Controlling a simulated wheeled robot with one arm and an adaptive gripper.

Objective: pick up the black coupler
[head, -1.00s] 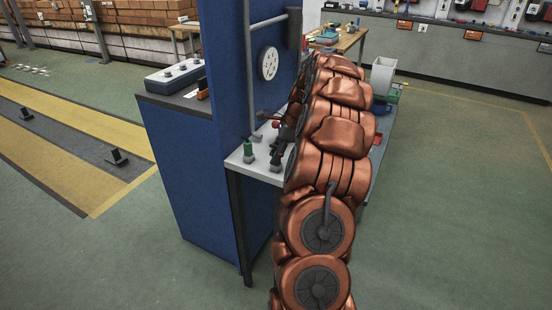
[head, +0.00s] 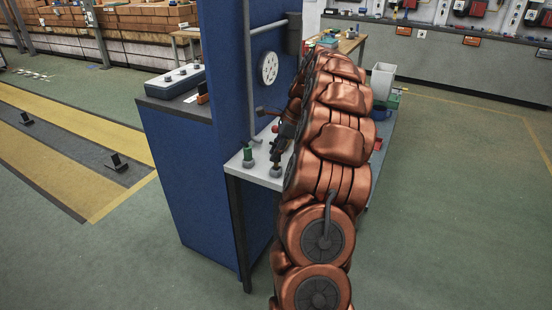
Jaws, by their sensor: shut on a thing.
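My gripper (head: 283,140) is a small dark shape over the white-topped bench, partly hidden behind my copper-coloured arm. It is shut on a dark piece, which I take to be the black coupler (head: 277,155). The coupler shows small and dark just above a grey round base (head: 276,171) near the bench's front edge. I cannot tell whether the coupler still touches that base. A green piece on a grey base (head: 248,156) stands to the left on the same bench.
The bench top (head: 262,178) adjoins a tall blue column (head: 226,90) with a grey pipe (head: 248,70). A grey control box (head: 175,80) sits on the blue cabinet at left. A grey bin (head: 382,78) stands behind my arm. The green floor at right is open.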

